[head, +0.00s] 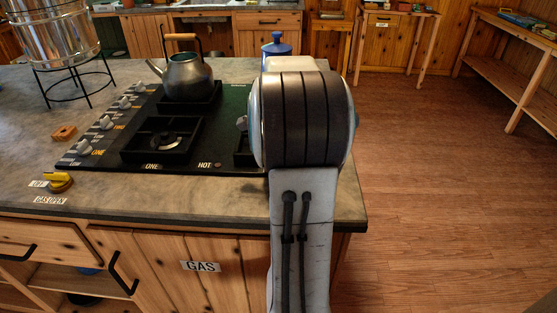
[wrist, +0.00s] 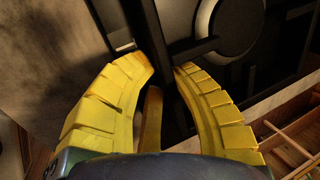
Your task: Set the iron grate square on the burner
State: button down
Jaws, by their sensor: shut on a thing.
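My gripper (wrist: 164,68) has yellow ribbed fingers in the wrist view, closed on a dark bar of the iron grate (wrist: 152,32). The grate's bars reach up from between the fingers, and a crossbar runs to the right. A round burner (wrist: 205,22) with a pale ring lies partly behind the bars. I cannot tell whether the grate touches the stove top or sits square. In the head view my arm hides the gripper and most of the grate. A black edge (head: 243,151) shows left of my arm, perhaps part of this grate.
The black cooktop (head: 108,153) has a grated burner labelled ONE (head: 165,142) and a kettle (head: 187,77) behind it. Knobs (head: 113,118) line its left edge. A blue pot (head: 277,47) stands behind my arm. The counter ends right of my arm, with open floor beyond.

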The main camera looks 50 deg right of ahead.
jog(key=shift+d, duration=0.1)
dwell(0.6)
jog(key=c, duration=1.1)
grip_release()
jog(key=shift+o, duration=0.4)
jog(key=shift+f, duration=0.2)
jog(key=o, duration=0.6)
jog(key=shift+s+a, duration=0.1)
jog(key=shift+a, duration=0.1)
jog(key=shift+p+v, duration=0.85)
jog(key=shift+v, duration=0.6)
jog(key=shift+p+v, duration=1.35)
jog(key=shift+v, duration=0.8)
jog(key=shift+d, duration=0.1)
